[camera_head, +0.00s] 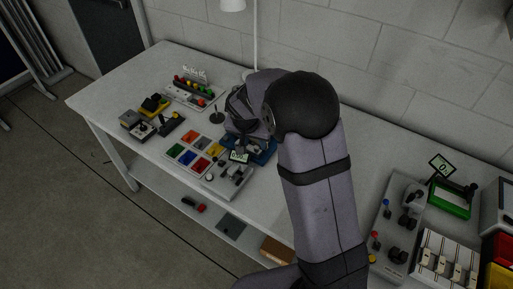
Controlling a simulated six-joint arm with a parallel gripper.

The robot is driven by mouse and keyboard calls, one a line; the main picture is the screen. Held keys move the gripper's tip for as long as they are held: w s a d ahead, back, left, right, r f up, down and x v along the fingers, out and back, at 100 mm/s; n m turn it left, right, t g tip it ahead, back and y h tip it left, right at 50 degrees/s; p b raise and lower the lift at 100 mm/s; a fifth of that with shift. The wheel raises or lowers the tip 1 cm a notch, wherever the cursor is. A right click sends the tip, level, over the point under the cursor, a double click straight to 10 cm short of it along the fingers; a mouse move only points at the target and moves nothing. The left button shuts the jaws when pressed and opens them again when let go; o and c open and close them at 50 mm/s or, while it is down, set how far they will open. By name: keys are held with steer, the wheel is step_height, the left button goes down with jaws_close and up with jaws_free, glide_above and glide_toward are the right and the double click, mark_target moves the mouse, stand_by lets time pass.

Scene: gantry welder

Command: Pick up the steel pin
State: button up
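I cannot make out the steel pin in this view; it is either too small or hidden. My gripper (240,147) is low over the white bench (110,95), at the left edge of a blue tray (264,151). My own arm covers much of that spot. The fingers are dark and small, so I cannot tell whether they are open or shut or hold anything.
Coloured square bins (190,137) lie left of my gripper. A grey device with a small display (239,157) stands just below it. A rack with coloured knobs (194,90) is behind. Control boxes (400,225) fill the right end. The bench's far left is clear.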

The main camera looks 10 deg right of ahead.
mark_target(257, 147)
steer(key=shift+w+d+f+p, duration=0.15)
steer(key=shift+w+f+p, duration=0.15)
steer(key=shift+f+p, duration=0.25)
steer(key=shift+w+p+x, duration=0.2)
steer(key=shift+p+x, duration=0.6)
steer(key=shift+x, duration=1.15)
jaws_close()
